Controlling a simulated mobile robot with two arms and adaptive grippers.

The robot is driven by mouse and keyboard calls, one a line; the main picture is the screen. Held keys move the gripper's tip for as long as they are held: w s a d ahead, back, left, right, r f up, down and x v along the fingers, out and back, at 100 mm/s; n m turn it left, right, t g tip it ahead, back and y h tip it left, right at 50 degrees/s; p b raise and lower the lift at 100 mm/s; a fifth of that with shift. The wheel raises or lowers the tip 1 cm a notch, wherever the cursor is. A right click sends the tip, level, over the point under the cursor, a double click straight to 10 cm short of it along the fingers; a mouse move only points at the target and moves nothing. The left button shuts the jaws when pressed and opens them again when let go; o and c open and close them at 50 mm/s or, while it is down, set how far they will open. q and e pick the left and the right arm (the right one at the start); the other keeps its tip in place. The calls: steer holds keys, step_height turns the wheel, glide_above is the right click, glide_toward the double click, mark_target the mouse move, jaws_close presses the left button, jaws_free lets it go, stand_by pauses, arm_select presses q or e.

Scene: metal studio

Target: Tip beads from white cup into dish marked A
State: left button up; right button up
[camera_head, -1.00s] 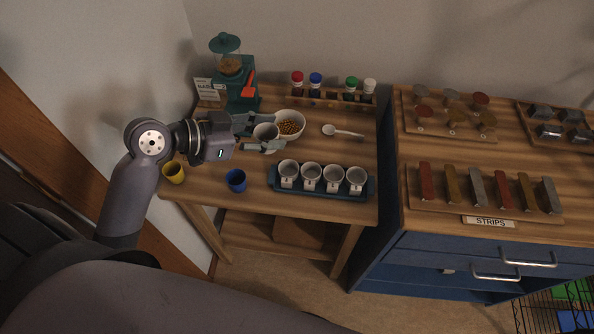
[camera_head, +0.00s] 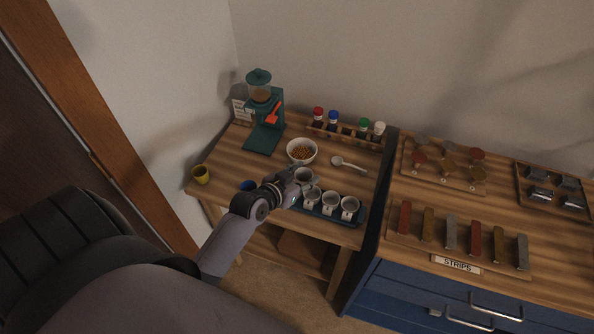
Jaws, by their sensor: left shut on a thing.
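My left gripper (camera_head: 291,184) is shut on a pale cup (camera_head: 304,174), held roughly upright above the back-left part of the blue tray (camera_head: 325,215). I cannot make out what is inside this cup. Three small white dishes with labels show on the tray: one (camera_head: 312,196) close to my gripper, a middle one (camera_head: 330,203) and a right one (camera_head: 349,208). The labels are too small to read, so I cannot tell which is A. My gripper hides the tray's left end. My right gripper is out of view.
A white bowl (camera_head: 302,143) of orange-brown beads stands behind the held cup, with a spoon (camera_head: 349,164) to its right. A blue cup (camera_head: 248,186), partly hidden, and a yellow cup (camera_head: 201,174) are left. A green grinder (camera_head: 266,110) and a bottle rack (camera_head: 345,138) stand behind.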

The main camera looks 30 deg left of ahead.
arm_select(q)
steer(key=s+d+f+n+y+p, duration=0.1)
steer(key=d+f+p, duration=0.1)
steer(key=p, duration=0.1)
steer(key=shift+s+d+f, duration=0.1)
steer(key=shift+s+f, duration=0.05)
steer(key=shift+s, duration=0.25)
steer(key=d, duration=0.1)
steer(key=s+d+f+p, duration=0.1)
steer(key=d+f+p, duration=0.1)
steer(key=shift+s+d, duration=0.2)
steer(key=shift+s, duration=0.1)
steer(key=shift+s+d+f, duration=0.1)
steer(key=shift+d, duration=0.3)
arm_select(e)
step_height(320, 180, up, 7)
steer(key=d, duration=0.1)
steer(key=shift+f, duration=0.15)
arm_select(q)
steer(key=shift+a, duration=0.15)
